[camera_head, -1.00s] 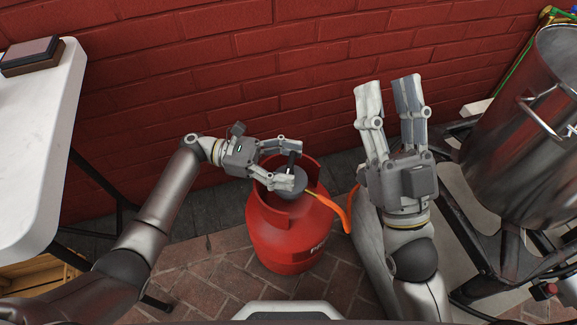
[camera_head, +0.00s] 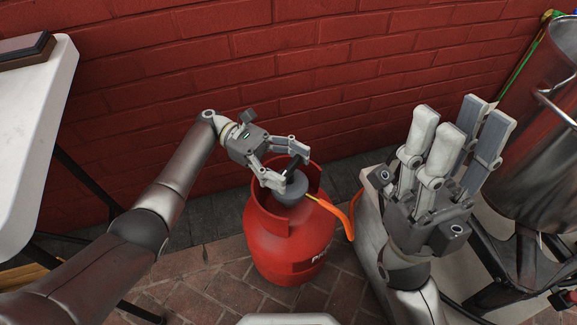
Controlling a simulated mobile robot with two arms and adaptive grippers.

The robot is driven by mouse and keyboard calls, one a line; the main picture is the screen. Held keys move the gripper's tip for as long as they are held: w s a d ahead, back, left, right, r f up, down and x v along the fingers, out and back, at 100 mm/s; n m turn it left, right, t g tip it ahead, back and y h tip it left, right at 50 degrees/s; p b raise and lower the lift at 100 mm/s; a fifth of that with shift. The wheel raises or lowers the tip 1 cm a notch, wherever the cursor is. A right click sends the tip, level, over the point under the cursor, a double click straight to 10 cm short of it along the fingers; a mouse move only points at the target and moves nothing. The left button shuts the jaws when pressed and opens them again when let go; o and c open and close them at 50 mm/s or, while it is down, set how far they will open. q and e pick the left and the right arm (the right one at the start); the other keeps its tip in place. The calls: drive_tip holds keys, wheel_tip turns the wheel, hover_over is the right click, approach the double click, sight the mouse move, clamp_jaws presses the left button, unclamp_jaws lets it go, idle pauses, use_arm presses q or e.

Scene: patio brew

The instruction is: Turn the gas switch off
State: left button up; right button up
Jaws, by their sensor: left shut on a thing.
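A red gas bottle (camera_head: 290,245) stands upright on the brick paving in the middle of the view. A grey regulator (camera_head: 288,190) with a dark switch lever sits on its top, inside the red collar. My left gripper (camera_head: 283,165) reaches in from the left and is shut on the switch, which its fingers partly hide. My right gripper (camera_head: 453,145) is to the right of the bottle, its fingers pointing up, spread apart and empty, touching nothing that I can see.
An orange hose (camera_head: 345,217) runs from the regulator to the right. A large steel pot (camera_head: 540,130) on a dark stand is at the right. A white table (camera_head: 28,140) is at the left. A red brick wall (camera_head: 300,60) closes off the back.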

sight(289, 166)
idle(0.4)
use_arm(q)
drive_tip(key=o, duration=1)
drive_tip(key=shift+o, duration=0.2)
drive_tip(key=shift+r, duration=0.1)
wheel_tip(289, 166, up, 10)
drive_tip(key=shift+f, duration=0.1)
drive_tip(key=shift+s+f, duration=0.1)
